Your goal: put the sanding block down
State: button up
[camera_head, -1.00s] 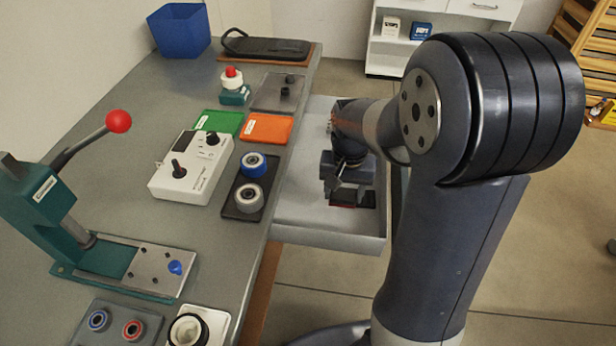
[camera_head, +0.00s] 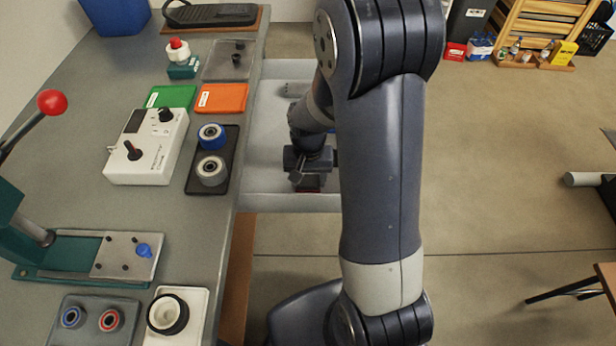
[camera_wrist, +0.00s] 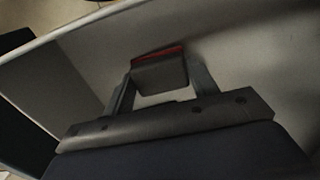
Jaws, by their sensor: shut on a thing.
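The sanding block, dark grey with a red face, sits between the two fingers of my gripper (camera_wrist: 160,78) in the wrist view, where the block (camera_wrist: 158,76) shows clearly. My gripper is shut on it. In the head view my gripper (camera_head: 308,180) points down inside the open grey drawer (camera_head: 290,203) at the bench's right side, near its front wall. Only a small red strip of the block shows below the fingers there. I cannot tell whether the block touches the drawer floor. My arm hides the drawer's right side.
On the bench (camera_head: 75,203), a black tray with two rollers (camera_head: 200,185), an orange mat (camera_head: 221,98) and a green mat (camera_head: 170,97) lie near the drawer. The drawer's walls stand close around my gripper.

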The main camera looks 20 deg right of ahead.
aim_at(308, 181)
jog(key=shift+f, duration=0.15)
jog(key=o, duration=1)
jog(key=shift+o, duration=0.2)
notch_tip(308, 181, up, 12)
jog(key=p, duration=0.1)
jog(key=shift+r, duration=0.2)
jog(key=shift+o, duration=0.5)
